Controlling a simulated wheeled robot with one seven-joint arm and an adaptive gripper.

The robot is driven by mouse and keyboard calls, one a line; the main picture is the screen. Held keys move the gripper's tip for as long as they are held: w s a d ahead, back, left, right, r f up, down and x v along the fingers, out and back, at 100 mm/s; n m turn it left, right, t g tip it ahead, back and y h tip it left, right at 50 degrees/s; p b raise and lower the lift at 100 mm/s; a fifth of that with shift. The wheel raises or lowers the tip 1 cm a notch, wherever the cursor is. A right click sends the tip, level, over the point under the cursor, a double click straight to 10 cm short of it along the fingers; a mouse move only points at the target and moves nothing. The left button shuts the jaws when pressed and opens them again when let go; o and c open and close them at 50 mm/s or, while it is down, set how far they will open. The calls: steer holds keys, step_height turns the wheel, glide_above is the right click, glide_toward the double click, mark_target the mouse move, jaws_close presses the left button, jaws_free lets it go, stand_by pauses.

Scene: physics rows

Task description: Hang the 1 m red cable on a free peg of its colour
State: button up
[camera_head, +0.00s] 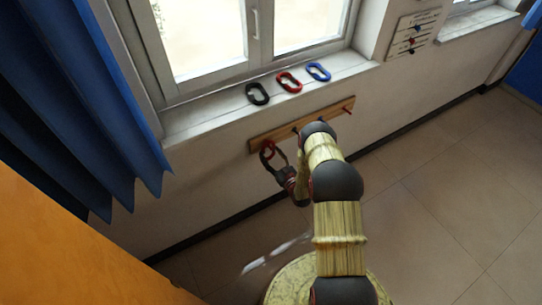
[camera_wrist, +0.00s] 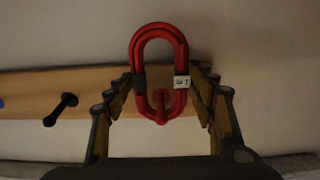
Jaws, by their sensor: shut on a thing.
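A red cable coiled in an oblong loop (camera_wrist: 180,48) is between the two fingers of my gripper (camera_wrist: 162,92). Its white tag (camera_wrist: 181,82) appears upside down and seems to read 1 m. A red peg (camera_wrist: 161,98) shows within the lower part of the loop's opening; I cannot tell whether the loop is around it or in front of it. In the head view my gripper (camera_head: 273,160) is at the left end of the wooden peg rail (camera_head: 275,133), with the red loop (camera_head: 265,150) there. Another red peg (camera_head: 347,110) at the rail's right end looks bare.
A black coil (camera_head: 257,94), another red coil (camera_head: 289,82) and a blue coil (camera_head: 318,72) lie on the windowsill above the rail. A black peg (camera_wrist: 60,108) is bare. A blue curtain (camera_head: 90,110) hangs at left. A board (camera_head: 411,35) is on the wall at right.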

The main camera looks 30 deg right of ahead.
stand_by(0.4)
steer(key=o, duration=1.4)
steer(key=shift+c, duration=0.2)
steer(key=shift+s, duration=0.1)
steer(key=s, duration=1.1)
steer(key=shift+s+d, duration=0.2)
steer(key=shift+s, duration=0.2)
